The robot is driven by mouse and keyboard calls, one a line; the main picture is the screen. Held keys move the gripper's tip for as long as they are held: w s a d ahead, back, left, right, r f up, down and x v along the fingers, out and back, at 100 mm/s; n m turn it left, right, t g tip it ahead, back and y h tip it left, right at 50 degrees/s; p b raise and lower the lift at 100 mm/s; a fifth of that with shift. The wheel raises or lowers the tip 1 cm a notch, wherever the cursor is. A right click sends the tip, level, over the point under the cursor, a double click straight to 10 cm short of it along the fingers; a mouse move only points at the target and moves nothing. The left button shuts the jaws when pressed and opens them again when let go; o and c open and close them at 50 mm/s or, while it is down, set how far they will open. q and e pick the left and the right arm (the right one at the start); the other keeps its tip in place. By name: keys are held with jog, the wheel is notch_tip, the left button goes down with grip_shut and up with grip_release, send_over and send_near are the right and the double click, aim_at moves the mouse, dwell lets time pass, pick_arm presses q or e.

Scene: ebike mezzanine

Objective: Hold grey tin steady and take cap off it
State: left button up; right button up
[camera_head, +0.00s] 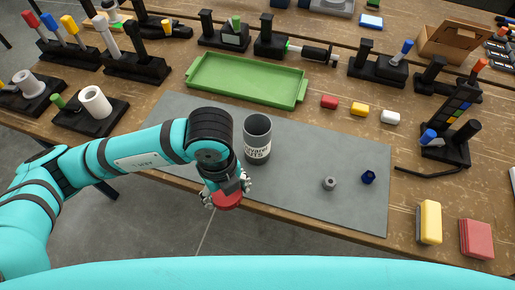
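The grey tin (257,148) stands upright on the grey mat with white lettering on its side. Its top is open and shows a dark inside. My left gripper (227,192) is in front of the tin and to its left, near the mat's front edge. It has a round red cap (229,201) between its fingers, apart from the tin. The fingers appear closed on the cap's sides, partly hidden by the wrist. My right gripper is not in view, and nothing holds the tin.
The grey mat (300,205) is mostly clear, with a small grey part (329,183) and a dark blue part (368,177) at right. A green tray (245,82) lies behind. Red, yellow and white blocks lie at the mat's back right. Black tool stands line the back.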

pick_arm(q)
jog(key=n, duration=0.1)
jog(key=d+n, duration=0.1)
jog(key=n, duration=0.1)
jog(key=shift+s, duration=0.35)
jog(key=shift+w+a+n, duration=0.1)
jog(key=shift+w+n, duration=0.2)
jog(key=w+a+p, duration=0.1)
jog(key=w, duration=0.4)
jog(key=w+a+f+p, duration=0.1)
jog(key=w+p, duration=0.1)
jog(key=w, duration=0.3)
jog(key=w+a+p, duration=0.1)
jog(key=w+p, duration=0.1)
jog(key=w, duration=0.3)
jog(key=shift+a+f, duration=0.15)
jog(key=shift+f, duration=0.2)
notch_tip(320, 180, down, 3)
jog(key=shift+r+p, duration=0.1)
jog(key=shift+p, duration=0.7)
jog(key=shift+s+f, duration=0.1)
jog(key=shift+f, duration=0.3)
